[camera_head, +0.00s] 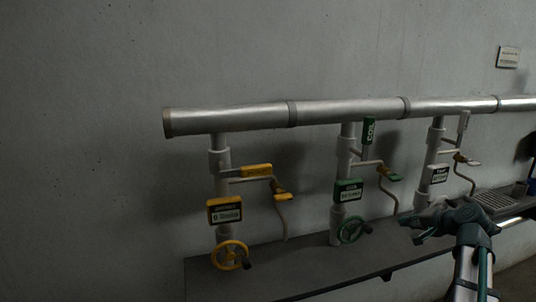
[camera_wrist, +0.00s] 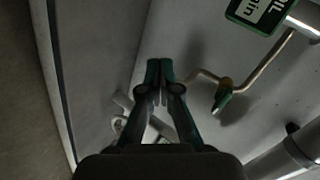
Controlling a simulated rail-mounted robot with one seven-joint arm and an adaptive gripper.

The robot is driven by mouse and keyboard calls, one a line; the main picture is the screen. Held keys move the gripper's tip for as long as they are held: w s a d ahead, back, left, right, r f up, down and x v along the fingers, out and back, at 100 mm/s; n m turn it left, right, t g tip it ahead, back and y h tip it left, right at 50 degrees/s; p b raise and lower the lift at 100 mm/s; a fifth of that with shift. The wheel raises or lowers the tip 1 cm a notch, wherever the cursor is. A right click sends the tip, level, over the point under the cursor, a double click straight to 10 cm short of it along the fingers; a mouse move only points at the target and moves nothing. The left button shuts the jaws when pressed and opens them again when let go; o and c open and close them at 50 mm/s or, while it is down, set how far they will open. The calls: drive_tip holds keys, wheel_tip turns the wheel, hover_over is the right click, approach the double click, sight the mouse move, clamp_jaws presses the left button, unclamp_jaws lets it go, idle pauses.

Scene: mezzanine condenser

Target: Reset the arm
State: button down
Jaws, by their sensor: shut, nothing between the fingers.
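My arm rises from the lower right in the head view, and my gripper (camera_head: 408,222) points left, over the right part of the shelf. In the wrist view my gripper (camera_wrist: 160,72) is shut, its two dark fingertips together with nothing between them. A green-handled lever (camera_wrist: 222,98) on a thin bent pipe lies to the right of the fingertips there. A green label plate (camera_wrist: 258,12) shows at the top right of that view. In the head view the green-handled lever (camera_head: 378,173) and green handwheel (camera_head: 352,230) are left of my gripper.
A silver horizontal pipe (camera_head: 340,111) runs along the grey wall. A yellow-marked branch with a yellow handwheel (camera_head: 230,255) stands at left, and a branch with a white lever (camera_head: 464,158) behind my gripper. A grey shelf (camera_head: 300,275) runs below. The left side is clear.

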drive_tip(key=s+a+f+n+g, duration=0.1)
drive_tip(key=s+a+f+g, duration=0.1)
drive_tip(key=f, duration=0.6)
drive_tip(key=s+a+f+g, duration=0.1)
drive_tip(key=a+f, duration=0.1)
drive_tip(key=f, duration=0.6)
drive_tip(key=s+a+f+n+g, duration=0.1)
drive_tip(key=s+a+f+g, duration=0.15)
drive_tip(key=f, duration=0.55)
drive_tip(key=s+a+f+n+g+h, duration=0.15)
drive_tip(key=s+a+f, duration=0.3)
drive_tip(key=f, duration=0.45)
drive_tip(key=s+a+f+n+g, duration=0.1)
drive_tip(key=s+a+f+g, duration=0.15)
drive_tip(key=s+f, duration=0.5)
drive_tip(key=s+a+f+n+g+h, duration=0.1)
drive_tip(key=s+a+f, duration=0.3)
drive_tip(key=s, duration=0.6)
drive_tip(key=s+a+f+n+g+p, duration=0.1)
drive_tip(key=s+a+f+g, duration=0.3)
drive_tip(key=s+f, duration=0.5)
drive_tip(key=s+a+f+n+g+h, duration=0.1)
drive_tip(key=s+a+f+n+g, duration=0.2)
drive_tip(key=s, duration=1)
wheel_tip(320, 180, down, 3)
drive_tip(key=shift+a+f+n+h, duration=0.2)
drive_tip(key=shift+a+n+h, duration=0.15)
drive_tip(key=shift+a, duration=0.75)
